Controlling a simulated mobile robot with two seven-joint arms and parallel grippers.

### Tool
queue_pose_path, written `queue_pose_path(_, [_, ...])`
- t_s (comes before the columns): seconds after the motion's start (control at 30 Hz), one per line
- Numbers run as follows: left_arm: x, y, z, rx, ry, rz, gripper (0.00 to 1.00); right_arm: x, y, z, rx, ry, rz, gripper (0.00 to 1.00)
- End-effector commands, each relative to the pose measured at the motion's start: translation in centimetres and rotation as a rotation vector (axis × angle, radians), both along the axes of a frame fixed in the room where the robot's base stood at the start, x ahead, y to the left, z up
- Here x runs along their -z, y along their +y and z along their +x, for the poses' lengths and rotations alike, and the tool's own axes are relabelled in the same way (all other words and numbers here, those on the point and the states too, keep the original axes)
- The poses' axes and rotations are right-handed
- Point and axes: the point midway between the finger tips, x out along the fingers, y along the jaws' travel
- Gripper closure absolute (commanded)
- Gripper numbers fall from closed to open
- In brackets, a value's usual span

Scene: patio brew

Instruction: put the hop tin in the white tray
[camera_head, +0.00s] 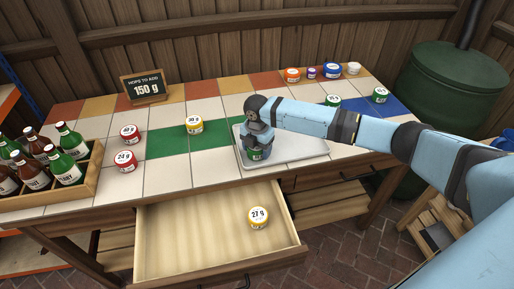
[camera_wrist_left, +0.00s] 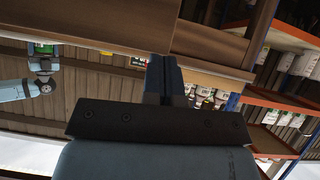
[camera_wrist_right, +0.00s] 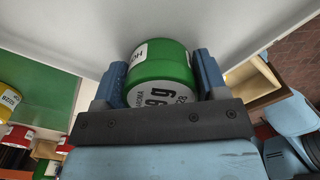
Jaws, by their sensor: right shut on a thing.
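My right gripper (camera_head: 257,143) is shut on a green hop tin (camera_head: 256,154) at the left part of the white tray (camera_head: 300,148). In the right wrist view the fingers (camera_wrist_right: 160,85) clasp the green tin (camera_wrist_right: 160,65) on both sides. Its white lid is partly hidden by the gripper, and the label reads something ending in 9 g. The pale tray surface (camera_wrist_right: 110,25) lies right behind the tin; I cannot tell if they touch. My left gripper (camera_wrist_left: 165,80) shows only in its wrist view, with its fingers together and nothing between them.
Yellow (camera_head: 194,125) and red tins (camera_head: 130,134) stand on the tiled table left of the tray. More tins line the back right. A bottle crate (camera_head: 85,185) and a 150 g sign (camera_head: 144,87) stand left.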

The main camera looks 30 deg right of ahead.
Motion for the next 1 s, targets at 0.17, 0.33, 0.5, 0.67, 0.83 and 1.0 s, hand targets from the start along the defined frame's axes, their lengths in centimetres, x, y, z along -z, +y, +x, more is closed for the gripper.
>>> queue_pose_path(0.17, [0.2,0.2,-0.1,0.003,0.004,0.005,1.0,0.2,0.0,0.0,0.0,0.0,0.0,0.08])
queue_pose_path(0.33, [0.4,0.2,-0.1,0.004,0.006,0.007,1.0,0.2,0.0,0.0,0.0,0.0,0.0,0.08])
queue_pose_path(0.5, [0.5,0.2,-0.1,0.004,0.006,0.007,1.0,-0.3,0.0,0.0,-0.001,-0.001,0.0,0.08])
queue_pose_path(0.67, [0.0,0.1,-0.1,0.002,0.006,0.004,1.0,-2.8,0.0,0.1,-0.002,-0.003,0.001,0.08])
queue_pose_path(0.83, [-0.4,0.1,-0.1,-0.002,0.01,-0.001,1.0,-6.5,0.0,0.0,0.0,-0.002,0.0,0.08])
queue_pose_path(1.0, [-0.2,0.0,-0.2,-0.006,0.019,-0.004,1.0,-9.8,0.0,0.0,-0.001,-0.002,0.001,0.08])
